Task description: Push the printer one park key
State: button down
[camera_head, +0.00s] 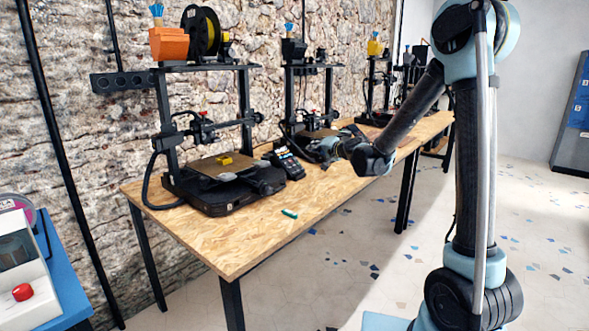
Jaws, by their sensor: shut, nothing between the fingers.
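The nearest printer (222,185) stands on the wooden table, with a small yellow part (225,159) on its bed. A dark control panel (286,162) lies tilted at its right front corner. It bears small coloured marks, but I cannot make out a park key or any label. My gripper (313,149) is just right of the panel and slightly higher in the picture. It is shut and empty. It appears apart from the panel, though its fingertips are small and blend with the dark printer parts behind.
More printers (306,110) stand further back along the table (250,235). A green stick (289,213) lies near the table's front edge. A white device with a red button (22,292) is at lower left. The floor in front is clear.

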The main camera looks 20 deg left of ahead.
aim_at(294, 166)
jog(key=shift+w+a+f+t, duration=0.2)
jog(key=shift+w+a+t, duration=0.1)
jog(key=shift+a, duration=0.35)
jog(key=shift+w+a+f, duration=0.35)
jog(key=shift+a+f, duration=0.5)
jog(key=shift+f, duration=0.3)
jog(key=shift+w+a+f, duration=0.3)
jog(key=shift+a+f, duration=0.5)
jog(key=shift+f, duration=0.35)
jog(key=shift+w+a+f, duration=0.35)
jog(key=shift+a+f, duration=0.5)
jog(key=shift+f, duration=0.3)
